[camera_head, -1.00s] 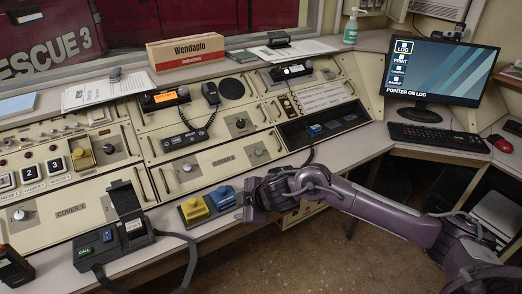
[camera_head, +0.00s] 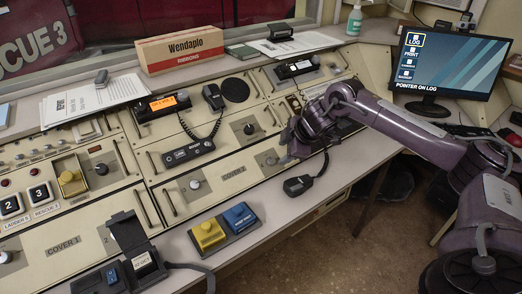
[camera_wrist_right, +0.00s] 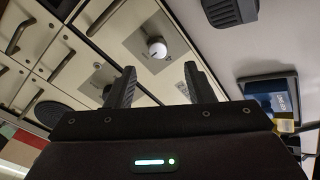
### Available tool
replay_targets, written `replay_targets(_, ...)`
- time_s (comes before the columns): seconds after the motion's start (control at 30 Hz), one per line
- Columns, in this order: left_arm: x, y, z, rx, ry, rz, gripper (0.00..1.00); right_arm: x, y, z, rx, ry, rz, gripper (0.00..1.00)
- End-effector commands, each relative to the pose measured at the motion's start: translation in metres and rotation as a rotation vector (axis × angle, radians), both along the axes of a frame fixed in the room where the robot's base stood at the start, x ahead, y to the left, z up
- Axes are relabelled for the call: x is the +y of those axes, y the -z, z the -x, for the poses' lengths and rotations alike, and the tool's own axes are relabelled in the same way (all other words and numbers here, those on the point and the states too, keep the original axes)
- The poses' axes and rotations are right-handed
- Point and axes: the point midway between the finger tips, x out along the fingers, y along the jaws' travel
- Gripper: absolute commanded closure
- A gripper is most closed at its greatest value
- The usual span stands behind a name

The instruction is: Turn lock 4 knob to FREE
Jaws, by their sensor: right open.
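My right gripper (camera_head: 287,150) is over the right part of the sloping console, beside a small knob (camera_head: 270,160) on a metal plate. In the right wrist view, the gripper (camera_wrist_right: 158,85) is open and empty. A white round knob (camera_wrist_right: 157,47) on a square plate lies beyond and between its fingertips, apart from them. A second knob (camera_wrist_right: 107,92) shows behind the left finger. My left gripper is not in view.
Raised handles line the panels. A monitor (camera_head: 450,62) stands at the right.

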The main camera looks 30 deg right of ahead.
Motion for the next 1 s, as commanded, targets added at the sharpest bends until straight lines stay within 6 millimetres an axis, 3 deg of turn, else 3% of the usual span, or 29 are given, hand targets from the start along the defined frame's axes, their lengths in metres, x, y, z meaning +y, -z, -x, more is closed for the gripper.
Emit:
replay_targets(0.17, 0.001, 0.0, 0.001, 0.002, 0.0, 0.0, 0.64, -0.001, 0.007, -0.004, 0.003, 0.004, -0.003, 0.52)
replay_targets(0.5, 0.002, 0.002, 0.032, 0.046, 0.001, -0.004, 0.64, 0.006, 0.051, -0.032, 0.002, 0.003, -0.001, 0.52)
replay_targets(0.7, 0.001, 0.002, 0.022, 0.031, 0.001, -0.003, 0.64, 0.007, 0.064, -0.04, 0.001, 0.003, 0.0, 0.52)
replay_targets(0.97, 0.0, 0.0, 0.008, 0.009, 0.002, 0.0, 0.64, 0.007, 0.065, -0.04, 0.0, 0.003, 0.001, 0.52)
replay_targets(1.0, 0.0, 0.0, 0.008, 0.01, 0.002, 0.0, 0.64, 0.007, 0.065, -0.04, 0.0, 0.003, 0.001, 0.56)
